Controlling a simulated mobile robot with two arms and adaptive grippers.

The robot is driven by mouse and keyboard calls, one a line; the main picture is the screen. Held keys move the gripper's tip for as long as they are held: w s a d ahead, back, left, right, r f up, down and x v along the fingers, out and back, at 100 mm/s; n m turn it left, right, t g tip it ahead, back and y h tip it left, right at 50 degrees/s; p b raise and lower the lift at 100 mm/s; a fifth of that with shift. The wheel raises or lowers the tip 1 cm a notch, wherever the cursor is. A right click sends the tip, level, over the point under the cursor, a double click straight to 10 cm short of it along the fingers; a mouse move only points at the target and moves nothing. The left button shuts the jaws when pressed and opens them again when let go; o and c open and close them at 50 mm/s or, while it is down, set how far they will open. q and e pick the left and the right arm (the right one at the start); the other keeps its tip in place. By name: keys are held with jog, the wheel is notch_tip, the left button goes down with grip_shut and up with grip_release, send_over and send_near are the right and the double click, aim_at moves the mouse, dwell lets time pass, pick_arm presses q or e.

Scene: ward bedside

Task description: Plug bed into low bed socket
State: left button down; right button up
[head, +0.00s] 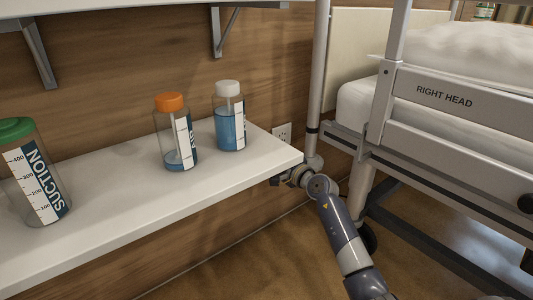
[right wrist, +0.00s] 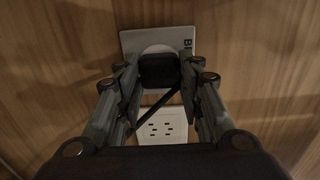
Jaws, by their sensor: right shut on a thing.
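My right gripper (right wrist: 160,76) is shut on a dark, blocky plug (right wrist: 160,66) in the right wrist view. The plug is in front of a white upper wall plate (right wrist: 131,42) with a small dark mark at its right corner. It covers the plate's middle, so I cannot tell whether it touches or is inserted. A second white socket plate (right wrist: 148,132) with several slots shows below, partly behind the fingers. In the head view my right arm reaches to the shelf's end, and its fingers are hidden there. The bed (head: 440,95) stands at the right. My left gripper is not in view.
A white shelf (head: 110,222) juts out close to my right wrist. It bears a green-capped bottle (head: 38,180), an orange-capped bottle (head: 172,135) and a white-capped bottle (head: 230,118). Another wall outlet (head: 282,132) sits behind the shelf's end. Bed rails and a post crowd the right side.

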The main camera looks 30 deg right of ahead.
jog(key=shift+w, duration=0.25)
jog(key=o, duration=1.1)
jog(key=s, duration=0.8)
jog(key=s+d, duration=0.1)
jog(key=s, duration=0.3)
